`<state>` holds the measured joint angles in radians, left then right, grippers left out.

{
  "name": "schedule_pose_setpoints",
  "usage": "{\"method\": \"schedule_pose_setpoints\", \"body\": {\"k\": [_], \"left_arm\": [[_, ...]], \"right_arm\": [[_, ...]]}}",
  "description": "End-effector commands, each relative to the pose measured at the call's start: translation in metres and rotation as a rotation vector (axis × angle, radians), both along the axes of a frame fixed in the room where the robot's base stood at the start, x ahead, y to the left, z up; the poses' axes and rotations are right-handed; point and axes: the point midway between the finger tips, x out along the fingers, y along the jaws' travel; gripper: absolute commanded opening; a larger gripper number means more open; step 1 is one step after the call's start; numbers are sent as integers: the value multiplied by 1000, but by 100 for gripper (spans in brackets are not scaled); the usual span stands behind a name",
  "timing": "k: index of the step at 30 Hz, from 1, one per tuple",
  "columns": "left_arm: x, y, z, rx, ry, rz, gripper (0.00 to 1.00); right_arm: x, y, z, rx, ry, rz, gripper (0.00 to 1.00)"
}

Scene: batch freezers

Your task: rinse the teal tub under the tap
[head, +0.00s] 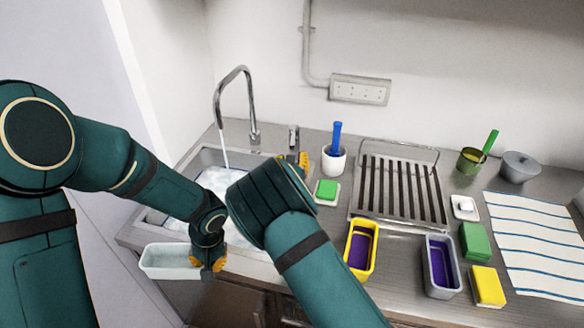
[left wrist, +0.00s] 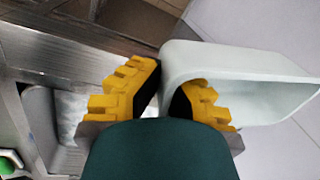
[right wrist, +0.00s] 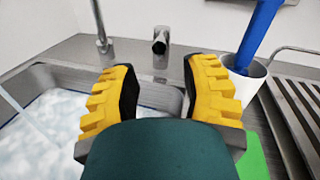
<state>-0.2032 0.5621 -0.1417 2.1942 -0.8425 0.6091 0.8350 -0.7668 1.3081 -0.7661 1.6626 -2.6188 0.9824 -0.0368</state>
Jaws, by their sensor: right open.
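The tub (head: 172,262), a pale whitish-green rectangular container, hangs in front of the sink's front edge. It also shows in the left wrist view (left wrist: 240,62). My left gripper (head: 209,262) is shut on its end wall, one finger inside and one outside. The tap (head: 218,97) is a tall curved spout, and water runs from it into the foamy sink (head: 215,180). The small tap handle (head: 293,135) stands right of the spout. My right gripper (right wrist: 160,90) is open and empty, with the handle (right wrist: 161,42) beyond and between its fingertips.
A blue brush in a white cup (head: 333,160) and a green sponge (head: 327,190) stand right of the sink. A drying rack (head: 400,190), yellow tub (head: 373,232), grey tub (head: 428,270) and several sponges fill the counter. A striped towel (head: 540,240) lies far right.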

Motion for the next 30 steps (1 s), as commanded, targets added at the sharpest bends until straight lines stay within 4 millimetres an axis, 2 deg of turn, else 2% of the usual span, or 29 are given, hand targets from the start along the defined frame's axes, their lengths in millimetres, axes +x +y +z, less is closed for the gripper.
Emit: {"method": "schedule_pose_setpoints", "body": {"k": [3, 9, 30], "left_arm": [[0, 0, 0, 0, 0, 0, 0], [0, 0, 0, 0, 0, 0, 0], [0, 0, 0, 0, 0, 0, 0]], "right_arm": [[-18, 1, 0, 1, 0, 1, 45], [-34, 2, 1, 1, -1, 0, 45], [-36, 1, 0, 3, 1, -4, 45]]}}
